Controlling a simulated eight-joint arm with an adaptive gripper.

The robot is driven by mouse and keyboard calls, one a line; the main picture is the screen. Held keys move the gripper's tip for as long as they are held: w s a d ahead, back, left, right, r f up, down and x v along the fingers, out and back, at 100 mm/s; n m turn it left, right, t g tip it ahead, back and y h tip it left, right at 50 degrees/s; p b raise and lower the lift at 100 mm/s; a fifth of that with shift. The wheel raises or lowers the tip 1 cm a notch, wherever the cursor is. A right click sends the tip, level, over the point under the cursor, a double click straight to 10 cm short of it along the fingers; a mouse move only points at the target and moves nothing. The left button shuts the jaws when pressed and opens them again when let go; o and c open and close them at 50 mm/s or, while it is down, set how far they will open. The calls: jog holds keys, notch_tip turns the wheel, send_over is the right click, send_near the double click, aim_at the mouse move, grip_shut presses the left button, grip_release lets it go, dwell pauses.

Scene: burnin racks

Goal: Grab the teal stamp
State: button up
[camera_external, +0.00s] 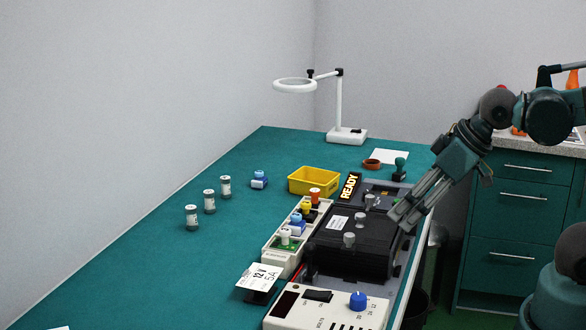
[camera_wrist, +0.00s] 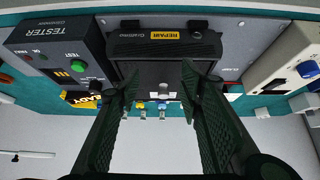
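The teal stamp (camera_external: 399,168) stands upright on the far right part of the table, with a round knob on top and a dark base. My gripper (camera_external: 402,217) is in front of it and nearer the camera, beside the black machine, apart from the stamp. In the wrist view my gripper (camera_wrist: 160,82) shows two separated dark fingers with nothing between them touching either one. I cannot make out the stamp in the wrist view.
A black machine (camera_external: 345,246) with knobs lies below my gripper. A terracotta dish (camera_external: 372,164), white sheet (camera_external: 389,156) and lamp base (camera_external: 347,136) lie near the stamp. A yellow bin (camera_external: 315,181) stands left of it.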

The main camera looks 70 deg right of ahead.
jog(key=w+d+r+m+g+h+p, duration=0.1)
jog(key=w+d+r+m+p, duration=0.15)
jog(key=d, duration=0.25)
jog(key=w+d+r+m+h+p, duration=0.1)
jog(key=w+d+p, duration=0.1)
jog(key=w+d, duration=0.15)
jog(key=m+g+h+p, duration=0.3)
jog(key=m+g+p, duration=0.2)
jog(key=m+p, duration=0.8)
send_near(400, 158)
jog(key=p+x, duration=0.1)
jog(key=x, duration=0.2)
jog(key=shift+s+d+n, duration=0.15)
jog(key=shift+s+n, duration=0.1)
jog(key=shift+n, duration=0.2)
jog(key=shift+x, duration=1.3)
jog(key=shift+f, duration=0.15)
jog(key=shift+w+x, duration=0.1)
jog(key=shift+x, duration=1.1)
jog(key=shift+w+x, duration=0.15)
jog(key=shift+x, duration=1.05)
